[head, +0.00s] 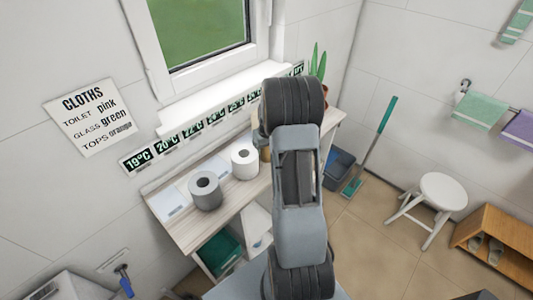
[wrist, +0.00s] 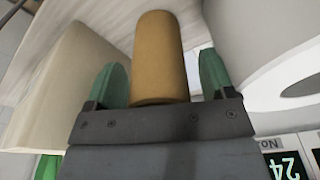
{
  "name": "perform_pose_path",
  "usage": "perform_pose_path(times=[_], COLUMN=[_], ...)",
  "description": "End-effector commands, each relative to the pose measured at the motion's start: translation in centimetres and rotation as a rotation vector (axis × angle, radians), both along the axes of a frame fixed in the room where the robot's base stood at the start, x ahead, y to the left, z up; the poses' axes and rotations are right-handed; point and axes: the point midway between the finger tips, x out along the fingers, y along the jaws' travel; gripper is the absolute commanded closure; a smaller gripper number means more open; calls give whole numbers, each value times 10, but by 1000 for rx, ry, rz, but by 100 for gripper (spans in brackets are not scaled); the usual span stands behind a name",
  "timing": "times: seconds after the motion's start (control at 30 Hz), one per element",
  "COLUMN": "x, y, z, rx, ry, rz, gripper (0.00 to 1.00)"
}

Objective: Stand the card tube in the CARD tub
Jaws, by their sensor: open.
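The card tube (wrist: 160,60) is a plain brown cylinder in the wrist view. My gripper (wrist: 164,66) is open, with one green finger on each side of the tube and narrow gaps between. In the head view my arm hides the gripper and most of the tube; a small brownish part (head: 265,150) shows beside the arm, right of the white roll. No tub with a readable CARD label shows. A dark blue-grey tub (head: 339,170) stands on the floor beyond the shelf unit, and its label cannot be seen.
A white roll (head: 244,161) and a grey roll (head: 205,190) stand on the wooden shelf top (head: 185,235). The white roll is close on the right in the wrist view (wrist: 280,85), and a cream block (wrist: 60,85) is close on the left. A stool (head: 443,192) stands right.

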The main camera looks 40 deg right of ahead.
Motion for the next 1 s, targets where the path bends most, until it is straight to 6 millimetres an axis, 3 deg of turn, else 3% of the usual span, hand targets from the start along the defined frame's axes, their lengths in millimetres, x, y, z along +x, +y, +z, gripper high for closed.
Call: perform_pose_path(times=[0.17, 0.77, 1.0], x=[0, 0, 0], y=[0, 0, 0], z=[1, 1, 2], rx=[0, 0, -1], ry=[-1, -1, -2], rz=[0, 0, 0], gripper=[22, 77, 78])
